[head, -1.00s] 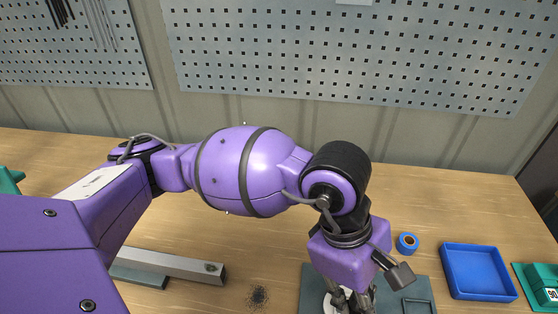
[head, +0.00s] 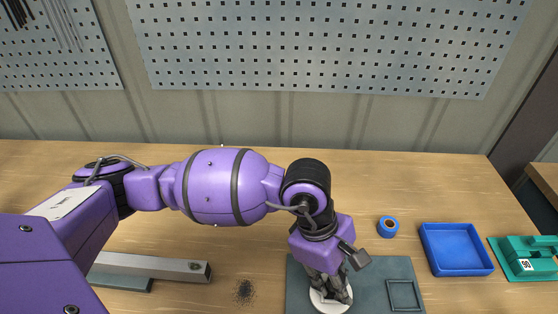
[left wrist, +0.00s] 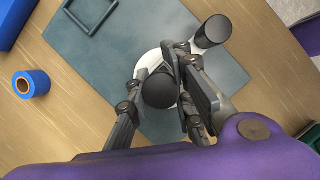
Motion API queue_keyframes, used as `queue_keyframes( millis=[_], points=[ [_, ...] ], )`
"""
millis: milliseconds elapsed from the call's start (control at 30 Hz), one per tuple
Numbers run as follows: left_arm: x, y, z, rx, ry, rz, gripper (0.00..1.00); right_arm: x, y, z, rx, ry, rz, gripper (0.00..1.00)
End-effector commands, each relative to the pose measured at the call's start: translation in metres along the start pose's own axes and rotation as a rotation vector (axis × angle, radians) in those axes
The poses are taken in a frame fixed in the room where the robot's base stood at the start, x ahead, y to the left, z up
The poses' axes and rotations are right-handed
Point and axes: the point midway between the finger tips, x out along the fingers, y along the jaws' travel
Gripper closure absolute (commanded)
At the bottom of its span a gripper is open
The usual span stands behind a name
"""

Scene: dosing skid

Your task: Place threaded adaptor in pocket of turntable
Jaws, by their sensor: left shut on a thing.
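My left gripper (left wrist: 165,95) is shut on a dark round-topped piece (left wrist: 160,90), which I take to be the threaded adaptor. The white turntable (left wrist: 146,66) is a disc on the grey-green mat, directly below the gripper. In the head view the gripper (head: 333,292) points down over the turntable (head: 318,301). The fingers and the piece cover much of the disc, so the pocket is hidden and I cannot tell whether the piece touches it. My right gripper is out of view.
The mat (head: 370,272) bears a square frame (head: 404,280). Another dark cylinder (left wrist: 213,31) shows beside the turntable. A blue tape roll (head: 388,227), a blue tray (head: 456,226) and a green fixture (head: 520,262) lie to the right. A metal bar (head: 150,266) lies left.

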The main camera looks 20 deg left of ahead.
Motion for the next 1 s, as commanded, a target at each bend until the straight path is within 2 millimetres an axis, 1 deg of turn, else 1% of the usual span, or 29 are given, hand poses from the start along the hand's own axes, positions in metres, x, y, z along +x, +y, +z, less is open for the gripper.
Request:
queue_keyframes(
  millis=[33, 100, 167, 433, 567, 667, 900, 1000],
  points=[
    [-0.001, 0.001, 0.000, 0.002, 0.001, 0.003, 0.76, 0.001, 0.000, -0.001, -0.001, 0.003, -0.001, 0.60],
    [-0.001, 0.002, 0.001, 0.003, 0.001, 0.003, 0.67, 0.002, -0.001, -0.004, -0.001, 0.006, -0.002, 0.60],
    [-0.001, 0.002, 0.001, 0.003, 0.001, 0.004, 0.60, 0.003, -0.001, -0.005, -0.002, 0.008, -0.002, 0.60],
    [-0.002, 0.002, 0.001, 0.003, 0.001, 0.004, 0.60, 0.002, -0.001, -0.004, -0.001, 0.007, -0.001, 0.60],
    [-0.008, 0.002, 0.001, 0.003, 0.002, 0.006, 0.60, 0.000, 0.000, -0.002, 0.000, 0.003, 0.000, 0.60],
    [-0.023, 0.003, 0.001, 0.004, 0.001, 0.008, 0.60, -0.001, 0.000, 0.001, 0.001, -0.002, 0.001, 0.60],
    [-0.074, 0.002, 0.000, 0.004, 0.003, 0.008, 0.60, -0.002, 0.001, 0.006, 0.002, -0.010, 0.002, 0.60],
    [-0.093, 0.002, 0.001, 0.004, 0.002, 0.007, 0.60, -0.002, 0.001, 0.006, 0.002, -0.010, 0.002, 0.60]
  ],
)
